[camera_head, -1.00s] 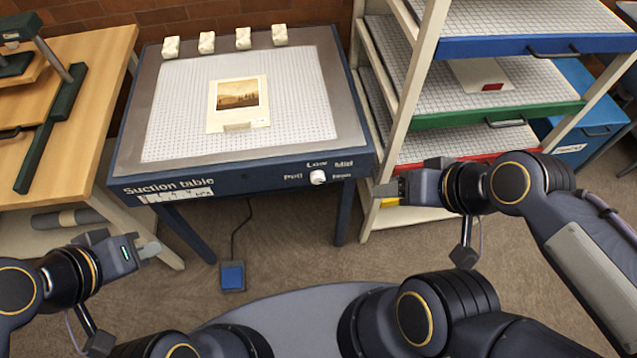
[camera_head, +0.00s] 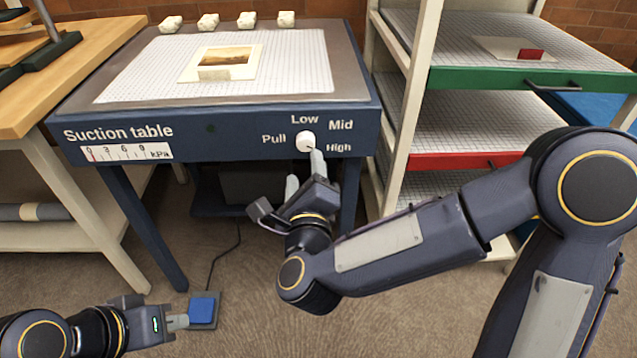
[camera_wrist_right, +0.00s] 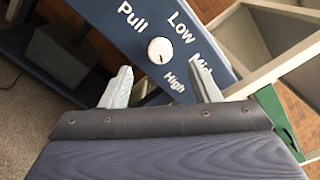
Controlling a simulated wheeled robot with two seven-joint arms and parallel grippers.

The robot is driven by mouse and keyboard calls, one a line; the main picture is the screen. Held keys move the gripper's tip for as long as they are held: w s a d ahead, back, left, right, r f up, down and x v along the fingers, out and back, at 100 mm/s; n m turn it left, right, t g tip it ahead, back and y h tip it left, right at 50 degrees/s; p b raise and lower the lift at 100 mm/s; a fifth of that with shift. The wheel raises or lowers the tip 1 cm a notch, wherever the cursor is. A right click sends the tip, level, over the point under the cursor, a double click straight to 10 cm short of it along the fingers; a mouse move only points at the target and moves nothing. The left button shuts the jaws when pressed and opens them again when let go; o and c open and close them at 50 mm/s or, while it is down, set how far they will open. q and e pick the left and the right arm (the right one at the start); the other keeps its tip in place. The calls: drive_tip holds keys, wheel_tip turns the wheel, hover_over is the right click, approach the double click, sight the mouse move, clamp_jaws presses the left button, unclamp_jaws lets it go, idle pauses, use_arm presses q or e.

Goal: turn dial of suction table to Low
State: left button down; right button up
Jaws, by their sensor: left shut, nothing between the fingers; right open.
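The suction table (camera_head: 225,145) is dark blue, with a white dial (camera_head: 305,141) on its front panel among the labels Pull, Low, Mid and High. The dial also shows in the right wrist view (camera_wrist_right: 160,50), where a small dark mark on its lower edge faces the High label. My right gripper (camera_head: 305,173) is open and empty just in front of and below the dial. In the right wrist view its fingers (camera_wrist_right: 163,87) are spread wide and the dial lies beyond the tips, apart from them. My left gripper (camera_head: 184,322) is shut and empty at lower left, away from the table.
A framed picture (camera_head: 222,63) and several small white blocks (camera_head: 247,19) lie on the table top. A blue foot pedal (camera_head: 203,309) is on the floor near my left gripper in the picture. A rack with green (camera_head: 480,79) and red (camera_head: 465,160) shelves stands at right, a wooden bench (camera_head: 85,60) at left.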

sight(305, 145)
drive_tip(key=w, duration=0.4)
drive_tip(key=w+b, duration=0.1)
drive_tip(key=w, duration=0.2)
drive_tip(key=shift+w+f, duration=0.2)
drive_tip(key=shift+w, duration=0.15)
drive_tip(key=c, duration=1)
